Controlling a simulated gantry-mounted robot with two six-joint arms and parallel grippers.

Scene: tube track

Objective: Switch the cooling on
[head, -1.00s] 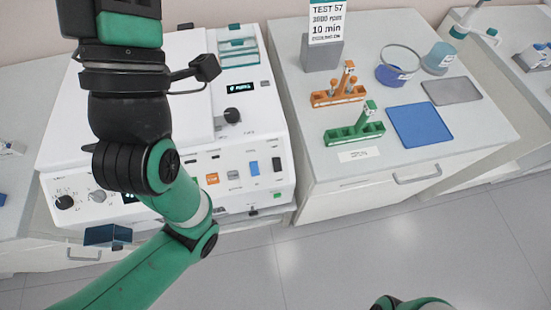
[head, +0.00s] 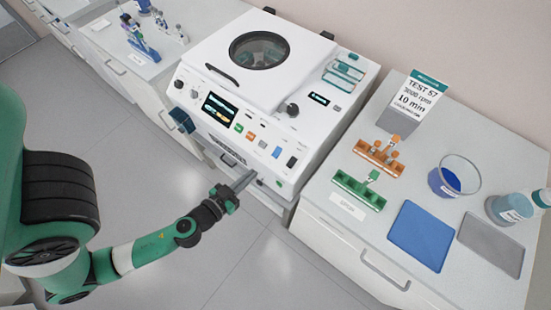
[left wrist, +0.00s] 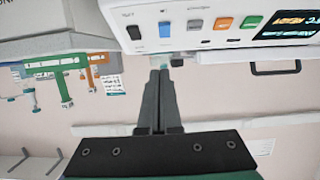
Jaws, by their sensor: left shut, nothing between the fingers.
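The white centrifuge (head: 200,78) stands at the back with its lid down. Its sloped front panel carries a lit screen (head: 222,108), an orange button (head: 250,135), a green button (head: 238,127), a blue rocker switch (head: 276,152) and a black one (head: 292,161). Their labels are too small to read. The left wrist view shows the blue switch (left wrist: 165,30) and the black switch (left wrist: 134,32) upside down, just beyond the fingertips. My left gripper (head: 248,176) is shut and empty, in front of and below the blue switch; contact cannot be told. My right gripper is out of view.
The right counter holds an orange rack (head: 378,158), a green rack (head: 358,190), a blue mat (head: 422,235), a grey mat (head: 492,244) and a blue-bottomed beaker (head: 452,178). A dark blue block (head: 181,120) projects at the centrifuge's front left. The floor in front is clear.

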